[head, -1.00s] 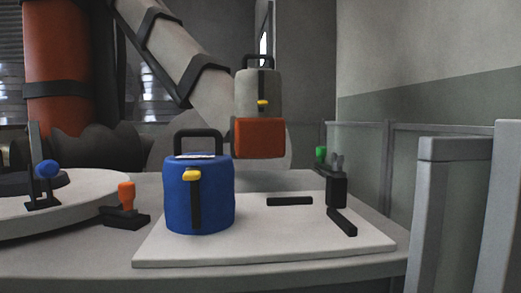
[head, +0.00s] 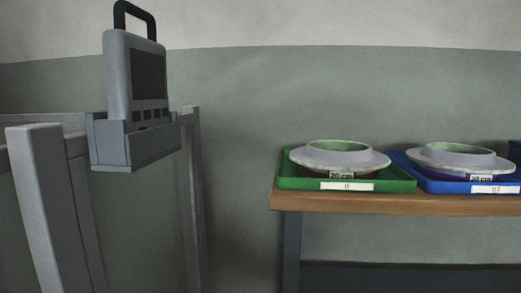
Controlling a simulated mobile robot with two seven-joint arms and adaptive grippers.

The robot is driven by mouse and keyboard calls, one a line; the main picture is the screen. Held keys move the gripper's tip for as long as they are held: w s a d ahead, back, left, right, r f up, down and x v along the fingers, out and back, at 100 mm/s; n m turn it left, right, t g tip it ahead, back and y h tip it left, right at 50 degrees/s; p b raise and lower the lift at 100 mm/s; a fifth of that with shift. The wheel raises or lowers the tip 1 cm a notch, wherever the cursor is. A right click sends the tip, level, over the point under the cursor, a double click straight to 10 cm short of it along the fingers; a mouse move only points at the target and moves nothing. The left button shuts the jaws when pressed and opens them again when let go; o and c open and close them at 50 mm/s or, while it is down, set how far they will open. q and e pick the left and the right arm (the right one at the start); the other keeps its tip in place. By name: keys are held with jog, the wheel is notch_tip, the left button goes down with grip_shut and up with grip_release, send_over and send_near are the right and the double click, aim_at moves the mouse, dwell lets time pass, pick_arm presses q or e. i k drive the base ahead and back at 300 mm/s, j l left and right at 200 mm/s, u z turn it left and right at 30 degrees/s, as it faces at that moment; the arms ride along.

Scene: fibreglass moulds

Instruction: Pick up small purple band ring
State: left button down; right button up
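I see no clearly separate small purple band ring. Two round grey ring-shaped moulds with pale green inside stand on the right. One mould (head: 340,157) sits in a green tray (head: 396,186), and the other mould (head: 459,158) sits in a blue tray (head: 434,187). Each carries a label that seems to read 20 cm. A dark band shows under each rim; under the right one it looks purplish, under the left one dark reddish, but both are mostly hidden. Neither of my grippers is in view.
The trays stand on a wooden-topped bench (head: 350,202) against a green and grey wall. A grey handled device with a screen (head: 134,81) sits in a holder on a grey rail frame (head: 40,190) at the left. Open space lies between frame and bench.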

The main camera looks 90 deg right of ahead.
aim_at(439, 161)
jog(key=z, duration=2)
